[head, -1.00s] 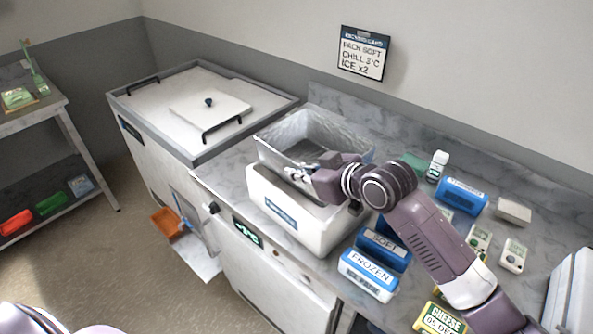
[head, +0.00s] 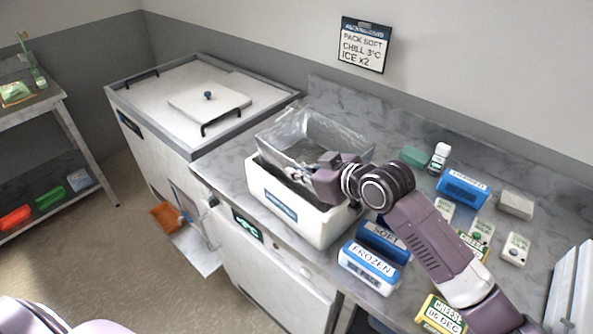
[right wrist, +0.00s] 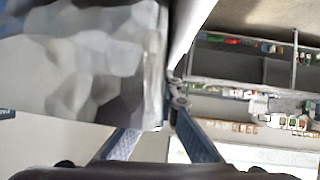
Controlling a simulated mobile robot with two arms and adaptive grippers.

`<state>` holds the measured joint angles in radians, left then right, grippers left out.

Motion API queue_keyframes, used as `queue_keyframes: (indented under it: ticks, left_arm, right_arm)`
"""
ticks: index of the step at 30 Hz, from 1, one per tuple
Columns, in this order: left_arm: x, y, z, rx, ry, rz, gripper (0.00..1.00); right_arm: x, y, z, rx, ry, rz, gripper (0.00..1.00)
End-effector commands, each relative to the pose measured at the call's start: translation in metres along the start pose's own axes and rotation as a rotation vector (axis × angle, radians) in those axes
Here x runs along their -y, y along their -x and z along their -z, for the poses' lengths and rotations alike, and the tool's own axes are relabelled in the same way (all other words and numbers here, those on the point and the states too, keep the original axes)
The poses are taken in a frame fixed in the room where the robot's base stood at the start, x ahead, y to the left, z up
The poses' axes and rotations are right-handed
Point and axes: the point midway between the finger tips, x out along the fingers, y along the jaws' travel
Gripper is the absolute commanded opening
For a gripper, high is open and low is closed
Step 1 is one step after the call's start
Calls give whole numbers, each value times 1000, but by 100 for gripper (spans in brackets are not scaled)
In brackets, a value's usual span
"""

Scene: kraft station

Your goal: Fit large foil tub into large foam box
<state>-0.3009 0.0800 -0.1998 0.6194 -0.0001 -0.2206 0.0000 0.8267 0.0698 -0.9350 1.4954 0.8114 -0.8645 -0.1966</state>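The large foil tub (head: 340,134) is a crinkled, shiny silver tray. It sits tilted at the mouth of the white large foam box (head: 284,209), its far part standing above the rim and its near part inside. In the right wrist view the foil (right wrist: 85,65) fills the upper left. My right gripper (head: 300,173) is at the tub's near side, over the box opening. In the right wrist view its fingers (right wrist: 172,100) close on the tub's wall edge. The arm hides the box's right rim. My left gripper is out of view.
A lidded chest (head: 180,110) stands left of the counter.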

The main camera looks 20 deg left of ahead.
Motion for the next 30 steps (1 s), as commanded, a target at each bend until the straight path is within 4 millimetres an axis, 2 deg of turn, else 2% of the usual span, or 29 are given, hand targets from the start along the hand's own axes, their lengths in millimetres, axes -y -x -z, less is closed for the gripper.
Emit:
queue_keyframes:
  ticks: [30]
  left_arm:
    - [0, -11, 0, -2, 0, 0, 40]
  right_arm:
    - [2, -10, -18, 0, -1, 0, 0]
